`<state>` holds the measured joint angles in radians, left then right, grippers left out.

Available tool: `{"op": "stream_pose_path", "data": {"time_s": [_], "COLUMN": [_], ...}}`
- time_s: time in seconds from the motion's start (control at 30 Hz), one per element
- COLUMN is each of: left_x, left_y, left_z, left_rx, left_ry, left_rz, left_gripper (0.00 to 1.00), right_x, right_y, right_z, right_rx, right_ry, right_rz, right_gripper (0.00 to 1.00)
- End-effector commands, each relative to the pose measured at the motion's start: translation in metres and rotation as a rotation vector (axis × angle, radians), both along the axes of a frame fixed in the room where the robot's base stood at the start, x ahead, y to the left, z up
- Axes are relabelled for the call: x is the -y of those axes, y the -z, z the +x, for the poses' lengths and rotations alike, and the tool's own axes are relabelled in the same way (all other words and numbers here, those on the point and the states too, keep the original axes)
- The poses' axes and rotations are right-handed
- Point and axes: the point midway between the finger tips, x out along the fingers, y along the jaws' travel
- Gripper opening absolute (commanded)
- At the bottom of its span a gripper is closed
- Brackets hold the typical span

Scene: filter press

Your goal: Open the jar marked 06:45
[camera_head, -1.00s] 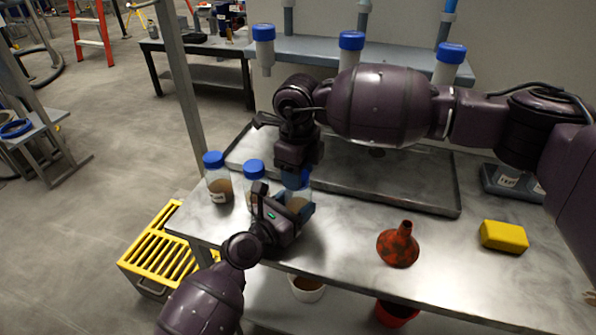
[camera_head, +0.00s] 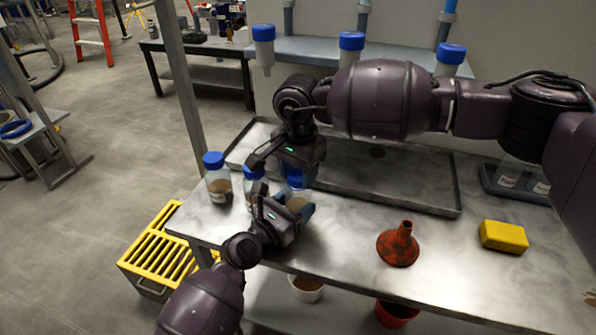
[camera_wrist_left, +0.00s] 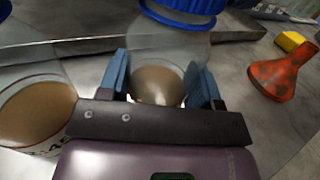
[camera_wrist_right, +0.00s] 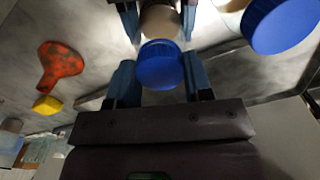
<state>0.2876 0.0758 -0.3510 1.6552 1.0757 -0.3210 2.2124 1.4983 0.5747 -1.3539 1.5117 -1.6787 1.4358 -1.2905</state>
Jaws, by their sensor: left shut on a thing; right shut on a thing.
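My left gripper (camera_head: 286,205) is shut on the body of a clear jar (camera_wrist_left: 158,84) with brown contents and a blue cap (camera_head: 296,178). The jar stands upright near the left end of the metal table. No label shows on its visible side. My right gripper (camera_wrist_right: 160,76) comes from above and is shut on that cap, which lies between its fingers in the right wrist view. Two more blue-capped jars stand to the left: a middle jar (camera_head: 252,190), partly hidden by my grippers, and an outer jar (camera_head: 219,186). A neighbouring jar's label in the left wrist view is only partly readable, ending in 45.
A metal tray (camera_head: 400,199) lies behind the jars. A red-orange funnel (camera_head: 398,247) and a yellow block (camera_head: 503,236) are on the right of the table (camera_head: 340,235). Blue-capped containers (camera_head: 351,45) are at the back. A yellow grate (camera_head: 165,245) is beside the table.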

Motion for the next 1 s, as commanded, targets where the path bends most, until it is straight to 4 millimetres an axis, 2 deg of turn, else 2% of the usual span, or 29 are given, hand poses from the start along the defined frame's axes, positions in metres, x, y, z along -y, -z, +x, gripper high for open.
{"op": "stream_pose_path", "data": {"time_s": [0.3,0.5,1.0], "left_x": [0.0000,0.0000,0.0000], "left_y": [0.0004,0.0005,0.0004], "left_z": [0.0000,0.0000,0.0000], "left_rx": [-0.001,-0.001,-0.001], "left_ry": [0.000,0.000,0.000], "left_rz": [0.000,0.000,0.001], "left_gripper": [0.00,0.00,0.00], "right_x": [-0.0002,-0.0001,-0.0001], "right_y": [-0.0004,-0.0004,-0.0004], "right_z": [-0.0005,-0.0004,-0.0004], "right_rx": [0.000,0.000,0.000], "right_ry": [-0.453,-0.667,-0.691], "right_rz": [-0.001,-0.001,0.000], "right_gripper": [0.18,0.18,0.18]}}
